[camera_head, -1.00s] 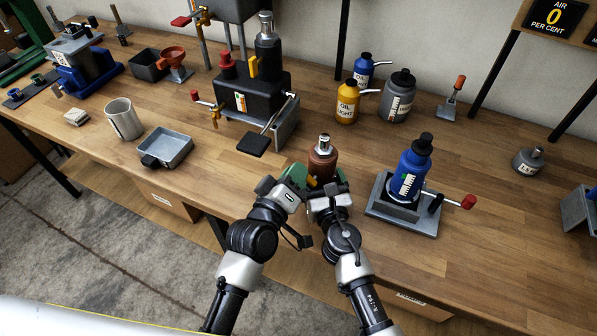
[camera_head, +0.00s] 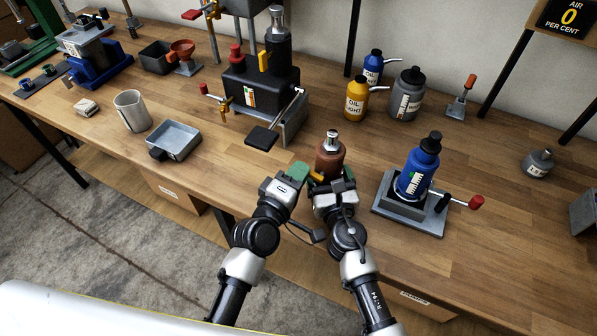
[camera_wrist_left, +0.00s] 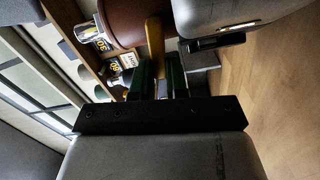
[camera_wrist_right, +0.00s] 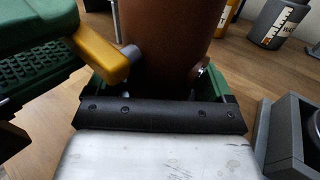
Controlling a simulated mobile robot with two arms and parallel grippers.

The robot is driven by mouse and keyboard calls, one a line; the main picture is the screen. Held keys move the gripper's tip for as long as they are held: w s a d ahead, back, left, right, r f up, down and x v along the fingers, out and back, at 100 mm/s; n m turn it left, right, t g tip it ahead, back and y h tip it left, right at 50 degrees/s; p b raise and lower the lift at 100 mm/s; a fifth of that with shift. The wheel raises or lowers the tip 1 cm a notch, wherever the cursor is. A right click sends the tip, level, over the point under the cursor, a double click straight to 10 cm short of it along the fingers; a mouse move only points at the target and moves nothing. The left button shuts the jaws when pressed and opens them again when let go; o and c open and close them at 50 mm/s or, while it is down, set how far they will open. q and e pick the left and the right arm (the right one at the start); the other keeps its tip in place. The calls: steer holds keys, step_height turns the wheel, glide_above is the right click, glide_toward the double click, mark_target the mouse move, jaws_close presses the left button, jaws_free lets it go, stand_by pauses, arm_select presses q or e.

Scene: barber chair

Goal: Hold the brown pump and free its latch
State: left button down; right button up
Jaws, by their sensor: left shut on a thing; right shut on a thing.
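The brown pump (camera_head: 330,157) stands near the bench's front edge, with a silver top. My right gripper (camera_head: 334,184) is shut around its body; the right wrist view shows green fingers on both sides of the brown cylinder (camera_wrist_right: 172,45). The yellow latch (camera_head: 317,177) sticks out of the pump's left side, on a small grey pivot in the right wrist view (camera_wrist_right: 100,52). My left gripper (camera_head: 305,175) is shut on this latch; in the left wrist view the yellow bar (camera_wrist_left: 155,45) lies between its green fingers. The pump's lower part is hidden.
A blue bottle in a grey stand (camera_head: 383,211) with a red-tipped lever is close on the right. A black pump unit (camera_head: 262,92) with a pedal stands behind left. A grey tray (camera_head: 174,139) lies left. Oil bottles (camera_head: 357,98) stand behind.

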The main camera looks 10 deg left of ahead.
steer(key=shift+f, duration=0.1)
arm_select(q)
steer(key=c, duration=1.4)
jaws_free()
steer(key=shift+a, duration=0.1)
steer(key=shift+s, duration=0.1)
steer(key=v, duration=1.2)
